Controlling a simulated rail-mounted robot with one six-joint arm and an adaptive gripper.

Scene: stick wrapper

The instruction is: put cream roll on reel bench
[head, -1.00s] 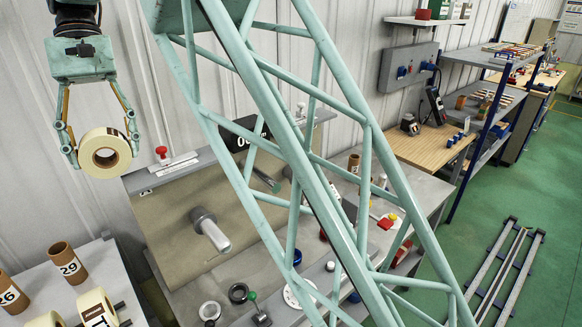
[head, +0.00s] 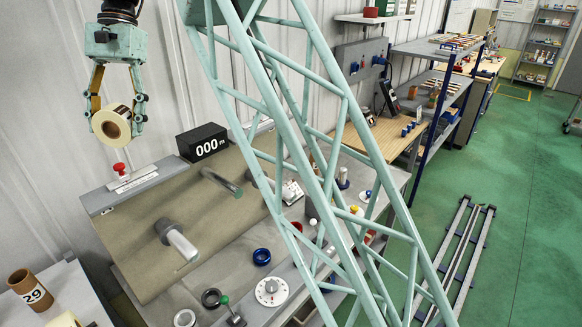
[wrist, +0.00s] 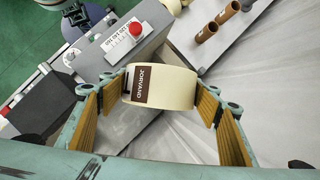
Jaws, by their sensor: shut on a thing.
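The cream roll (head: 111,123), with a brown core and a brown label, is held in my gripper (head: 114,112) at the upper left of the head view. In the wrist view the cream roll (wrist: 160,86) sits between the two wood-faced fingers, its label reading JORVAND. My gripper is shut on it, in the air above the bench's left end. The reel bench (head: 120,232) has a brown sloped panel with two metal spindles: a near one (head: 178,243) with a dark hub and a far one (head: 222,182). Both spindles look bare.
A black counter box (head: 202,141) reading 000 and a red button (head: 120,168) stand along the bench's back edge. A side table at lower left holds a brown tube (head: 31,290) marked 29.

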